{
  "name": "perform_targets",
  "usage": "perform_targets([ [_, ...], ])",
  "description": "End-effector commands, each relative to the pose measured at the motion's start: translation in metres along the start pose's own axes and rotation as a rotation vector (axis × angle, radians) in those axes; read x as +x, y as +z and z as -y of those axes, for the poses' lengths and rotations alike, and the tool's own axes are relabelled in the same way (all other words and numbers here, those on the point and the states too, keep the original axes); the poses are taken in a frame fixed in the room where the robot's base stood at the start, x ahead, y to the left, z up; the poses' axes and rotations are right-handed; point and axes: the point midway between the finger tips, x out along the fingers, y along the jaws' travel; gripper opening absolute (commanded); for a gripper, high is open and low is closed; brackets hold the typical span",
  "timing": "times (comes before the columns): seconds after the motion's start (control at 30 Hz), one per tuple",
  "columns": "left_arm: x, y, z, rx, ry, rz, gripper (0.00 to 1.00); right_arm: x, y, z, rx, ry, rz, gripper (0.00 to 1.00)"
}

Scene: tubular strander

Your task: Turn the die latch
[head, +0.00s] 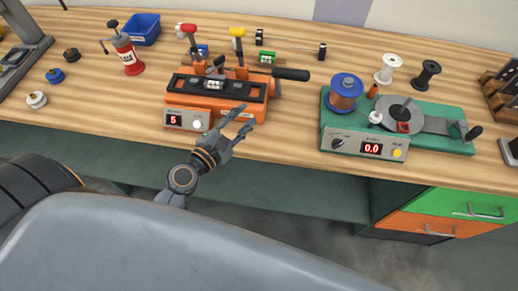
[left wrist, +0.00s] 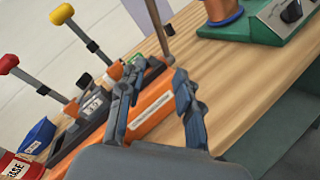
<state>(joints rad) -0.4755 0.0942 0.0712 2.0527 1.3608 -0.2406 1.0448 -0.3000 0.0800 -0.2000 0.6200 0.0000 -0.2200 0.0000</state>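An orange machine (head: 245,108) with a black top stands on the bench, with a display reading 5 (head: 173,119) on its front. It also shows in the left wrist view (left wrist: 152,106). A yellow-knobbed lever (head: 238,45), a red-knobbed lever (head: 190,40) and a black-handled bar (head: 290,74) rise from or beside it. A small dark lever (head: 217,64) stands near its number counter (head: 214,85); I cannot tell which part is the die latch. My left gripper (head: 242,122) is open and empty at the machine's front right; its fingers also show in the left wrist view (left wrist: 156,80). My right gripper is out of view.
A green machine (head: 440,147) with a blue-topped spool (head: 345,90) and a 0.0 display stands to the right. A red grease can (head: 127,54) and a blue bin (head: 141,28) are at left. Bare wood (head: 290,125) lies between the two machines.

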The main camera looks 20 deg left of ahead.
Motion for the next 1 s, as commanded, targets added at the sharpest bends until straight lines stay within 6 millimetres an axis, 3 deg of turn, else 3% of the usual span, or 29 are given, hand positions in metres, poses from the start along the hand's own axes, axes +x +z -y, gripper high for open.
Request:
perform_targets([
  [0.3, -0.006, 0.013, 0.06, 0.412, -0.222, 0.078, 0.34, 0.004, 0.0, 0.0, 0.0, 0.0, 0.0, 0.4],
  [0.5, -0.012, 0.012, 0.085, 0.578, -0.317, 0.114, 0.34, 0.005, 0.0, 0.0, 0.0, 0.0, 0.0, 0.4],
  [1.0, -0.015, 0.011, 0.093, 0.64, -0.352, 0.127, 0.34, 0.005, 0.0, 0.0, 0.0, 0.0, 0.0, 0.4],
])
